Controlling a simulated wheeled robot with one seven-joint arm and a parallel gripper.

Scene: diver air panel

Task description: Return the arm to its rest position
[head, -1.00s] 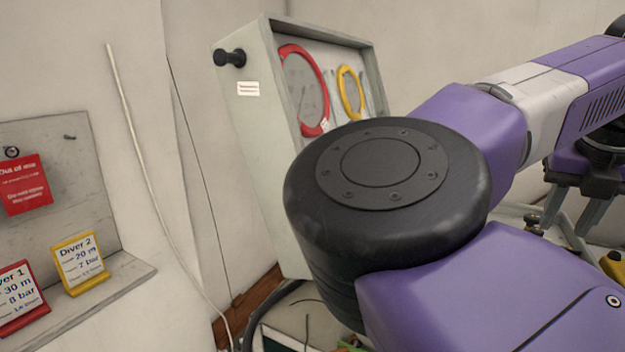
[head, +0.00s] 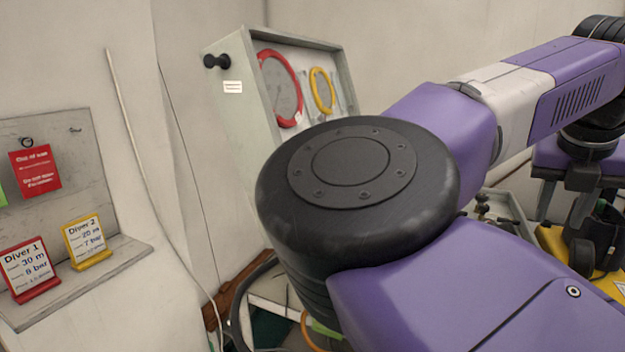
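My arm, purple, white and black, fills the middle and right of the head view, its large black joint in front of the panel box. My gripper (head: 562,218) hangs at the right edge below the wrist. Its two dark grey fingers point down and stand apart, with nothing visible between them. The wrist's far right side is cut off by the frame.
A pale panel box (head: 236,119) with a red ring (head: 293,117) and yellow ring (head: 332,96) stands behind my arm. At left, a shelf (head: 130,256) holds red (head: 40,288) and yellow (head: 97,258) diver cards. A yellow-and-black item (head: 552,243) lies below my gripper.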

